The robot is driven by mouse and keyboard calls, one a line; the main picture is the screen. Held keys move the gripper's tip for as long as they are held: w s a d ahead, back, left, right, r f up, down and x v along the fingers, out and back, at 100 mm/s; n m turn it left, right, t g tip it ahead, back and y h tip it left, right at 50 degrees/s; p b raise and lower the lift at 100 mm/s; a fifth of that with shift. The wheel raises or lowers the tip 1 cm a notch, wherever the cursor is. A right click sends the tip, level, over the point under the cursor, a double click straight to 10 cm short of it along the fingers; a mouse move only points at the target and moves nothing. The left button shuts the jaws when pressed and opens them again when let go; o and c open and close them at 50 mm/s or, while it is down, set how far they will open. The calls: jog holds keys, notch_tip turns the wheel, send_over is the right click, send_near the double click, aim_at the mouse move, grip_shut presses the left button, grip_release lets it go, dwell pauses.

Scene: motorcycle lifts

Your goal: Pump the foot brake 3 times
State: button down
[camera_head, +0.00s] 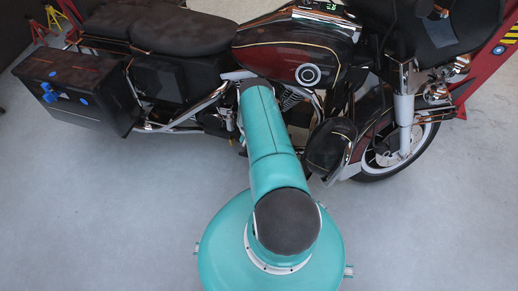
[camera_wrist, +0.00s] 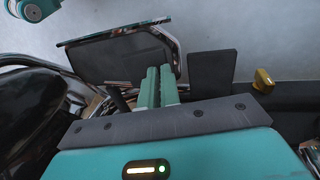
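The motorcycle, with its dark red tank (camera_head: 290,55), stands across the head view. My arm reaches over its near side, and my gripper is hidden there behind the arm and the bike's parts. In the wrist view my gripper (camera_wrist: 158,86) has its two teal fingers side by side, with only a thin gap and nothing seen between them. A flat dark pad (camera_wrist: 212,72) stands just right of the fingers; it may be the foot brake pedal, but I cannot tell for sure. Whether the fingers touch it is unclear.
A dark panel with a chrome bar (camera_wrist: 115,52) lies left of the fingers. A small yellow part (camera_wrist: 263,81) is at the right. In the head view a black saddlebag (camera_head: 80,92) is at the left and the front wheel (camera_head: 400,150) at the right. Grey floor in front is clear.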

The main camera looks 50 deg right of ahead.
jog(key=w+v, duration=0.1)
jog(key=v, duration=1.2)
jog(key=shift+w+a+r, duration=0.15)
jog(key=shift+a+r, duration=0.05)
jog(key=shift+a, duration=0.15)
jog(key=s+d+r+t+y, duration=0.1)
jog(key=s+d+r+t, duration=0.1)
jog(key=s+r, duration=0.3)
jog(key=shift+s+d, duration=0.65)
jog(key=shift+s, duration=0.1)
jog(key=f, duration=0.4)
jog(key=a+f, duration=0.1)
jog(key=f, duration=0.9)
jog(key=shift+s+a, duration=0.15)
jog(key=shift+s, duration=0.25)
